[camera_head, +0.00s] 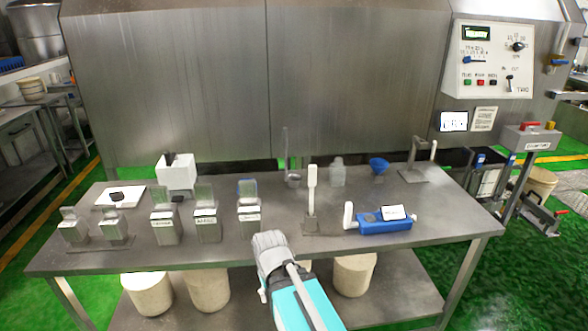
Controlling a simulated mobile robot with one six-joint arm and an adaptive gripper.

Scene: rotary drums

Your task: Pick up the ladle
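The ladle (293,181) seems to be the small metal cup with a thin upright handle, standing toward the back middle of the steel table (270,205). My gripper (268,238) shows as a grey end on my teal and white arm at the table's front edge. It is nearer the camera than the ladle and apart from it. Its fingers cannot be made out, so I cannot tell whether it is open or holds anything.
A white-handled tool (311,188) stands upright right of my gripper, in front of the ladle. A clear bottle (337,172), blue funnel (379,165) and blue device (385,225) are to the right. Several labelled containers (207,228) line the left. A steel drum housing (260,80) rises behind.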

